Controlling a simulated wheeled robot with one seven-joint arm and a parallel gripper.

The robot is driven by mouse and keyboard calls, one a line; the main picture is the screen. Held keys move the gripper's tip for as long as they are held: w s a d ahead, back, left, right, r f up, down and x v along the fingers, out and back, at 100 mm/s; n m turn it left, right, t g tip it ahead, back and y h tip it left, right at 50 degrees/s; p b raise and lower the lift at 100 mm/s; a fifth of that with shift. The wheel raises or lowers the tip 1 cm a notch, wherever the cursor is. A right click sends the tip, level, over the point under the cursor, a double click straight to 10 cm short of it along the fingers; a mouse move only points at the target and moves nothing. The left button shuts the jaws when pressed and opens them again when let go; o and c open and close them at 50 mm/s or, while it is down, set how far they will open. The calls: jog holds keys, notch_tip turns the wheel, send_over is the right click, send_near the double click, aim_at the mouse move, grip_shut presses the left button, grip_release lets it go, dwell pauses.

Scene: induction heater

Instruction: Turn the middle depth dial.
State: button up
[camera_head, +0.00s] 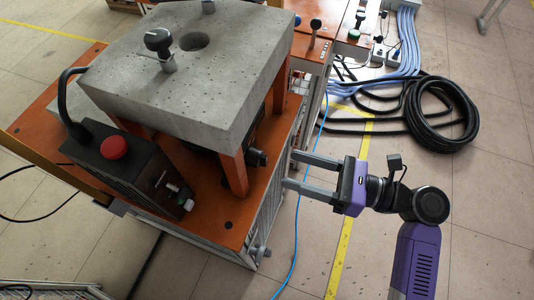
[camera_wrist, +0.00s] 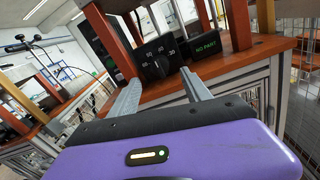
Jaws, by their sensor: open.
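A black dial (camera_wrist: 155,67) with white numbers around it shows in the wrist view, on a dark panel under the concrete block. In the head view a black knob (camera_head: 257,158) sticks out to the right below the block, beside an orange leg; it appears to be the same dial. My gripper (camera_head: 292,170) is open and empty. Its two long fingers point left toward the knob, with a gap between tips and knob. In the wrist view the fingers of my gripper (camera_wrist: 161,77) reach forward to either side of the dial. Any pointer mark on the dial is too small to read.
The concrete block (camera_head: 180,95) on orange legs (camera_head: 233,172) carries another black knob (camera_head: 158,42). A black box with a red button (camera_head: 114,147) stands at left. A "NO PART" display (camera_wrist: 206,50) is right of the dial. Cable coils (camera_head: 440,115) lie on the floor.

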aim_at(267, 169)
jog(key=x, duration=0.7)
jog(key=shift+a, duration=0.1)
grip_shut()
